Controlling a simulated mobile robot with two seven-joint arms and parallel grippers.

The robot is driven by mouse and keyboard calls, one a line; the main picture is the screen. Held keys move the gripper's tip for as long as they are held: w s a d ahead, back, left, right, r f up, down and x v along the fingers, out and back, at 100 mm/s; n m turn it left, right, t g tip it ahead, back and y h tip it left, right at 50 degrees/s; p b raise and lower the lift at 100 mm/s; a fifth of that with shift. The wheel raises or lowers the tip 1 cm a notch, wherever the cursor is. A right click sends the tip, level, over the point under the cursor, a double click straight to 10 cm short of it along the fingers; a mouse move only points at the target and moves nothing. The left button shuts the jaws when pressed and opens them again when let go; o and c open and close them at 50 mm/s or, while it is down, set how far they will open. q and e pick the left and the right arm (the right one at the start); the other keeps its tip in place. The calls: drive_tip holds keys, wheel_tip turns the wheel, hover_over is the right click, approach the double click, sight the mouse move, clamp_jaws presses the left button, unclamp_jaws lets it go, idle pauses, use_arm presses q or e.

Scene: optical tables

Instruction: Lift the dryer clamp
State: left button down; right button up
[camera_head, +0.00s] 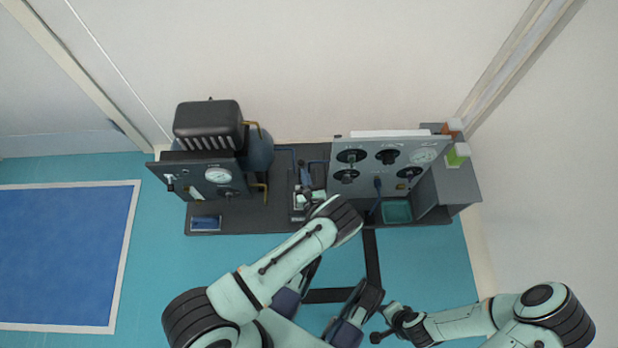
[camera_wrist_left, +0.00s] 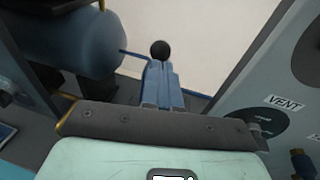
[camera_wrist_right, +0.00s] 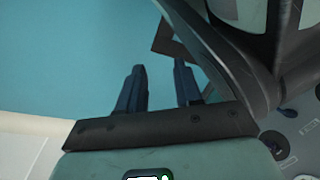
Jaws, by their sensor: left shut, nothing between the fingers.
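My left gripper (camera_head: 304,180) is over the dark bench between the compressor unit and the valve panel. In the left wrist view its blue fingers (camera_wrist_left: 161,85) are together with nothing visible between them. A black ball knob (camera_wrist_left: 160,49) shows just beyond the fingertips; it may belong to the dryer clamp, but I cannot tell whether it touches them. The rest of the clamp is hidden or too small to make out. My right gripper (camera_head: 387,318) is low in the head view, away from the bench. In the right wrist view its two fingers (camera_wrist_right: 158,85) are apart and empty.
The compressor (camera_head: 207,120) and its gauge panel (camera_head: 195,182) stand left of the left gripper. The valve panel (camera_head: 365,185) stands close on its right, with a teal tray (camera_head: 397,212) before it. A grey cabinet (camera_head: 452,188) is at the bench's right end.

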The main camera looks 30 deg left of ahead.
use_arm(q)
drive_tip(key=shift+w+a, duration=0.3)
drive_tip(key=shift+a, duration=0.05)
use_arm(e)
drive_tip(key=shift+w+r, duration=0.2)
drive_tip(key=shift+w, duration=0.45)
use_arm(q)
drive_tip(key=shift+r, duration=0.15)
use_arm(e)
drive_tip(key=shift+a+r, duration=0.1)
